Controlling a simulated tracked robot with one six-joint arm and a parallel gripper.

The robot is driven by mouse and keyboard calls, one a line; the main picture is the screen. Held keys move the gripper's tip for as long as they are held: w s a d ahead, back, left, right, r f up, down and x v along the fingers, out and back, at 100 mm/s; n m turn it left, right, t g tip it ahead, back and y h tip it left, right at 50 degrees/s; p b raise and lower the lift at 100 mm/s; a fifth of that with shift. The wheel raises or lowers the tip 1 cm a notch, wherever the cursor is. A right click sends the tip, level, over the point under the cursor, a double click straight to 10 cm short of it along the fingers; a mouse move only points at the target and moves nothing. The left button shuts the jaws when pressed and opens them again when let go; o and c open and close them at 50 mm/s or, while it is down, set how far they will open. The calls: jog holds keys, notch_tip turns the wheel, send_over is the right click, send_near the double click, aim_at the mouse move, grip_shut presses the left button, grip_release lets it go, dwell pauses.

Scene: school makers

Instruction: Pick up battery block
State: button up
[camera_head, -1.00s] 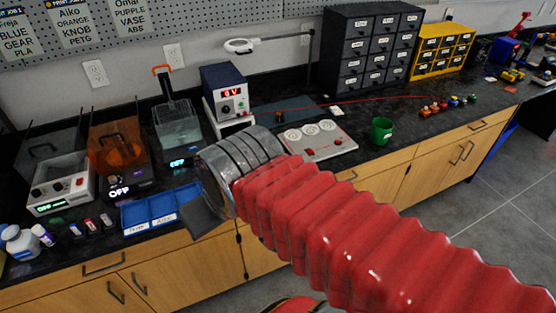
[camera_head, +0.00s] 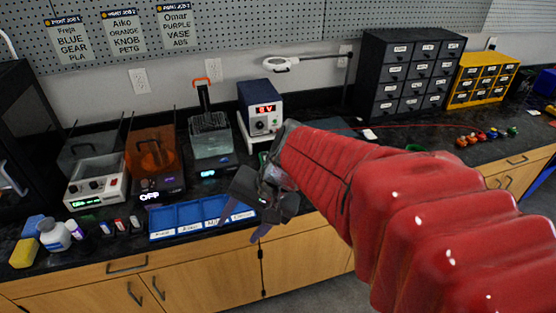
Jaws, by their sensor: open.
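I cannot pick out a battery block for certain. Several small coloured pieces (camera_head: 485,136), red, orange, blue and green, lie on the counter at the right and are too small to identify. My gripper (camera_head: 242,225) hangs at the counter's front edge, by the right end of the blue divided tray (camera_head: 172,212). Its dark fingers are spread apart and nothing shows between them. My red-sleeved arm hides much of the counter on the right.
A blue power supply (camera_head: 259,110) stands behind my gripper. Printer-like machines, one with an orange cover (camera_head: 152,155), stand at left. A white bottle (camera_head: 54,236) and yellow sponge (camera_head: 24,252) are front left. Dark drawers (camera_head: 409,72) and yellow drawers (camera_head: 483,79) stand at the back right.

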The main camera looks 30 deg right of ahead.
jog(key=w+d+f+m+t+y, duration=0.1)
jog(key=w+d+f+m+t, duration=0.2)
jog(key=d+m, duration=0.4)
jog(key=w+d+f+m+t+y, duration=0.1)
jog(key=w+d+f+m+t, duration=0.15)
jog(key=w+d+m, duration=0.45)
jog(key=s+d+f+m+t+h, duration=0.1)
jog(key=d+f+m, duration=0.1)
jog(key=d+m, duration=0.2)
jog(key=s+d+f+m+t+h, duration=0.2)
jog(key=d+f+m, duration=0.1)
jog(key=d, duration=0.8)
jog(key=s+d+f+m+t+h, duration=0.1)
jog(key=s+d+f+m+h, duration=0.1)
jog(key=d+m, duration=0.3)
jog(key=d+f, duration=0.1)
jog(key=d, duration=0.1)
jog(key=shift+s+d+f, duration=0.15)
jog(key=shift+d+f, duration=0.05)
jog(key=shift+d, duration=0.15)
jog(key=shift+x, duration=4.3)
